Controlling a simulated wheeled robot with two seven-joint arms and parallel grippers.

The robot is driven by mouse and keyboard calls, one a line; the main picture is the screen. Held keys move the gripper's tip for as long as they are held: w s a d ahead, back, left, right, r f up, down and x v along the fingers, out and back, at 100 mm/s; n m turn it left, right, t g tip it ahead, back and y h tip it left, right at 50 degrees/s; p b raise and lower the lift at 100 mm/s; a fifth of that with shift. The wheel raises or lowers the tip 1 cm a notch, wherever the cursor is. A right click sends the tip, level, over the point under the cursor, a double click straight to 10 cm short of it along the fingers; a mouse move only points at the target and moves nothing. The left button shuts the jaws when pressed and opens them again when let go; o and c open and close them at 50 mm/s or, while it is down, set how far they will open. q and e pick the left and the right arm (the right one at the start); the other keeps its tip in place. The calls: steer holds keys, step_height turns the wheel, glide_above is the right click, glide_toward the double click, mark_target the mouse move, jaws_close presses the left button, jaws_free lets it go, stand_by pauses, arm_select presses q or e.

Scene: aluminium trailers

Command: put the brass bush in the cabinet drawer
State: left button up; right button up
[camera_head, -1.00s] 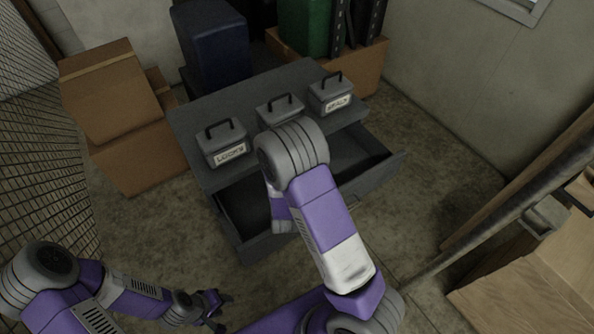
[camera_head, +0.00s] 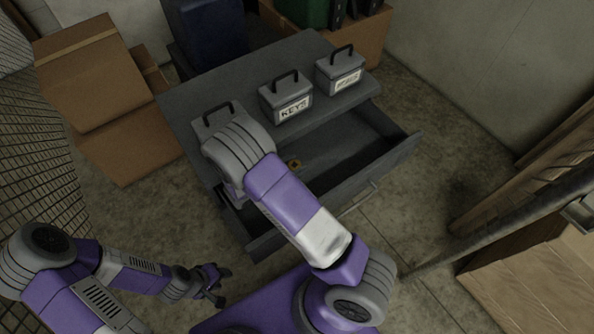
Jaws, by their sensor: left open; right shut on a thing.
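A small brass-coloured ring (camera_head: 294,163), which looks like the brass bush, lies inside the open drawer (camera_head: 392,160) of the grey cabinet (camera_head: 180,105). My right arm reaches over the left part of the drawer, with its bend in front of the left lidded box. The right gripper is hidden behind that arm, so what it holds does not show. My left gripper (camera_head: 222,286) is open and empty, low at the left, in front of the cabinet and apart from it.
On the cabinet top stand a partly covered grey box (camera_head: 213,116), a KEYS box (camera_head: 286,98) and another labelled box (camera_head: 340,71), all with handles. Cardboard boxes (camera_head: 95,80) stand at the left. Floor between is clear.

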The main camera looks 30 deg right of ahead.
step_height(320, 180, down, 6)
steer(key=shift+f+b, duration=0.25)
steer(key=shift+b, duration=0.8)
steer(key=shift+f+b, duration=0.35)
steer(key=shift+f, duration=0.25)
steer(key=o, duration=1.3)
steer(key=shift+r, duration=0.1)
steer(key=shift+r+p, duration=0.35)
steer(key=shift+r, duration=0.05)
steer(key=p+v, duration=0.2)
steer(key=v, duration=0.5)
steer(key=shift+a+r, duration=0.2)
steer(key=shift+a, duration=0.05)
